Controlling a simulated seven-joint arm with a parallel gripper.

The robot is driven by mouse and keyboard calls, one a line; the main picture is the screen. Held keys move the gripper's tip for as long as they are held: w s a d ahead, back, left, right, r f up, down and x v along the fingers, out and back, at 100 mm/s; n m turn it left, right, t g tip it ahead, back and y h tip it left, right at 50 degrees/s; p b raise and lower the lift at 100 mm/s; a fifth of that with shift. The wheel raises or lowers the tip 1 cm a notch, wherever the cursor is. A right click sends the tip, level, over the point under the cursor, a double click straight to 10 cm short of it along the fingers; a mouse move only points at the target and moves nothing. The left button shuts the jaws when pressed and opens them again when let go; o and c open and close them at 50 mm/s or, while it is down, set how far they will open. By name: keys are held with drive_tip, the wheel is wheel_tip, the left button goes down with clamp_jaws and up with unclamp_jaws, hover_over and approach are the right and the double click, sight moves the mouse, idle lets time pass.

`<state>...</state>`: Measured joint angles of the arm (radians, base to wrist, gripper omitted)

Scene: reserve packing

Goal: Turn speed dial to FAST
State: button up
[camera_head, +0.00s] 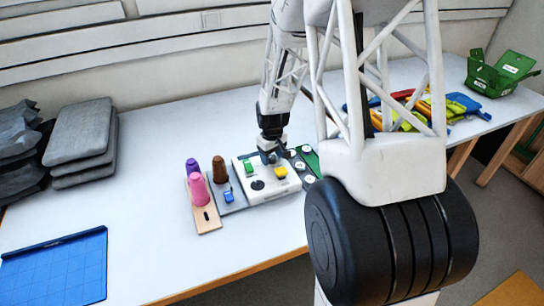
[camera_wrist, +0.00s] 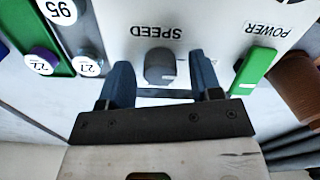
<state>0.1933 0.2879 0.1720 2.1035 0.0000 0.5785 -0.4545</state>
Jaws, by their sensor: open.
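The speed dial (camera_wrist: 160,67) is a grey round knob on a white control panel (camera_wrist: 120,20), below the upside-down label SPEED in the wrist view. My gripper (camera_wrist: 160,77) is open, with one blue finger on each side of the dial and gaps showing between fingers and knob. In the head view my gripper (camera_head: 269,157) is over the back part of the white panel (camera_head: 246,168) and hides the dial there. No FAST marking is readable. A green power switch (camera_wrist: 254,70) sits right of the fingers in the wrist view.
The panel also carries a yellow button (camera_head: 280,172) and a black round knob (camera_head: 257,185). Pink and purple pegs (camera_head: 195,186) stand to the left. A green board with numbered discs (camera_head: 308,162) lies to the right. The table's left front is clear beside a blue mat (camera_head: 55,270).

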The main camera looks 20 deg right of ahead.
drive_tip(key=shift+f, duration=0.1)
drive_tip(key=c, duration=0.9)
drive_tip(key=shift+c, duration=0.2)
